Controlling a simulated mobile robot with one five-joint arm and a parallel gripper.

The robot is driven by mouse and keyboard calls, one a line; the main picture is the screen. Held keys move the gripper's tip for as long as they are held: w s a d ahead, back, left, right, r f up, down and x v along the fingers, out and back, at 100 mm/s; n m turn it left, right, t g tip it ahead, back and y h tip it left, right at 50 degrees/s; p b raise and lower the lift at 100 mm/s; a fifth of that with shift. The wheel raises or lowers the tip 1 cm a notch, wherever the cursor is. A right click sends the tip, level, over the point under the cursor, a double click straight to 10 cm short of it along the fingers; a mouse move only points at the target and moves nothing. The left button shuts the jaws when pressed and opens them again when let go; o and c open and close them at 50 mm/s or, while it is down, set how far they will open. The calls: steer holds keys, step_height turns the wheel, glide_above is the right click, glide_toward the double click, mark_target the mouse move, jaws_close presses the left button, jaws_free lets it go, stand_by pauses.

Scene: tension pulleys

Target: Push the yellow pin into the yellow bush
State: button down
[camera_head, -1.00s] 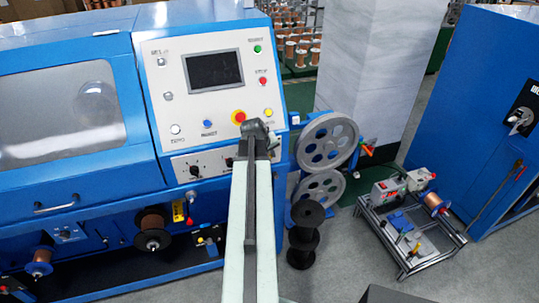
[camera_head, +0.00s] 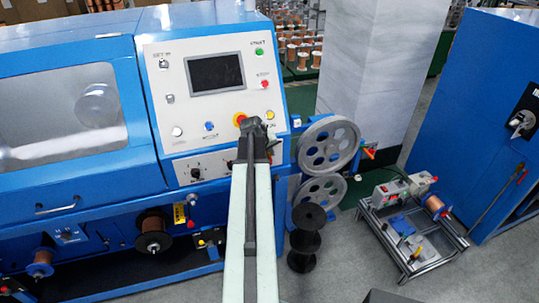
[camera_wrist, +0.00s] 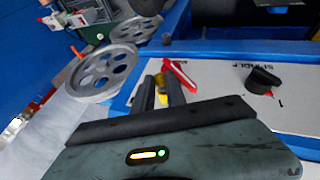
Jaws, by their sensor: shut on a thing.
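In the wrist view my gripper (camera_wrist: 159,90) has its two dark fingers close together, shut on a small yellow piece, which I take to be the yellow pin (camera_wrist: 160,82). The fingers hide most of it. A red piece (camera_wrist: 180,76) lies just past the right finger, over the panel's edge. In the head view my arm hides the fingers and the pin. Its dark wrist end is in front of the lower control panel (camera_head: 173,170). I cannot make out the yellow bush for certain in either view.
Two grey pulleys (camera_head: 328,144) stand right of the blue machine (camera_head: 60,115); they also show in the wrist view (camera_wrist: 103,72). A black knob (camera_wrist: 262,79) stands out from the panel. Black spools (camera_head: 306,238) and a small metal rack (camera_head: 412,230) stand on the floor.

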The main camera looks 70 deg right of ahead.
steer(key=shift+w+d, duration=0.1)
steer(key=shift+d, duration=0.05)
steer(key=shift+w+d, duration=0.15)
stand_by(0.4)
steer(key=shift+d+r, duration=0.1)
stand_by(0.4)
steer(key=c, duration=1.1)
jaws_free()
steer(key=shift+o, duration=0.2)
step_height(320, 180, up, 8)
steer(key=w+a+p, duration=0.2)
steer(key=p, duration=0.6)
steer(key=shift+w+a, duration=0.15)
steer(key=shift+w, duration=0.15)
